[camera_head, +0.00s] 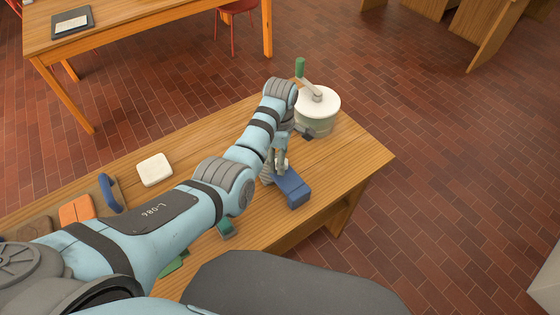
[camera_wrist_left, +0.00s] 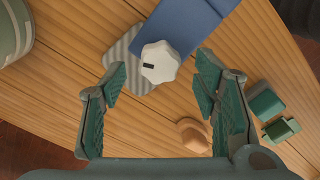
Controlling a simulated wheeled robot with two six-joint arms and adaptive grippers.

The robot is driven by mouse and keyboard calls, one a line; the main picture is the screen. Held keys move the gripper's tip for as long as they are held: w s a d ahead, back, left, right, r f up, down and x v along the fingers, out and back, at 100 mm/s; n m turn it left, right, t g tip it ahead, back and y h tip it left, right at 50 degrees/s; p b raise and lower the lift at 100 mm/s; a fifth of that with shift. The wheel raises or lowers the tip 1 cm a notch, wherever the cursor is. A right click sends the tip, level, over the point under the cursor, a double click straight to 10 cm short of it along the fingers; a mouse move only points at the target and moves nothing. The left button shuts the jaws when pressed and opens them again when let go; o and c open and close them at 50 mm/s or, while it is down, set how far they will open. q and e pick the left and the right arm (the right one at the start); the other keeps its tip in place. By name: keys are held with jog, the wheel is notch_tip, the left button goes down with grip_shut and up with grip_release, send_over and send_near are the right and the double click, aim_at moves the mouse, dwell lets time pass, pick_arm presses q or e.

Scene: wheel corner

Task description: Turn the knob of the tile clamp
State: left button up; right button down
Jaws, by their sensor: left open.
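The tile clamp shows as a blue body (camera_head: 292,188) near the front right edge of the wooden table. In the left wrist view its blue part (camera_wrist_left: 185,22) lies beside a grey ribbed pad (camera_wrist_left: 135,45). The white lobed knob (camera_wrist_left: 160,62), with a dark mark on its top, sits there in front of my left gripper. My left gripper (camera_wrist_left: 161,74) is open, its two green-padded fingers on either side of the knob with gaps showing. In the head view the left gripper (camera_head: 280,162) is above the clamp, partly hiding the knob. My right gripper is not in view.
A round white-topped drum (camera_head: 317,103) with a green-handled crank stands behind the clamp. A white tile (camera_head: 154,170) and an orange piece (camera_head: 76,210) lie left. In the left wrist view, green blocks (camera_wrist_left: 266,104) and a tan piece (camera_wrist_left: 193,134) lie nearby.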

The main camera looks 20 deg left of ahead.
pick_arm(q)
jog(key=shift+f, duration=0.95)
jog(key=shift+c, duration=0.5)
jog(key=c, duration=1.1)
jog(key=shift+o, duration=0.2)
jog(key=shift+r+m, duration=0.1)
jog(key=shift+m, duration=0.2)
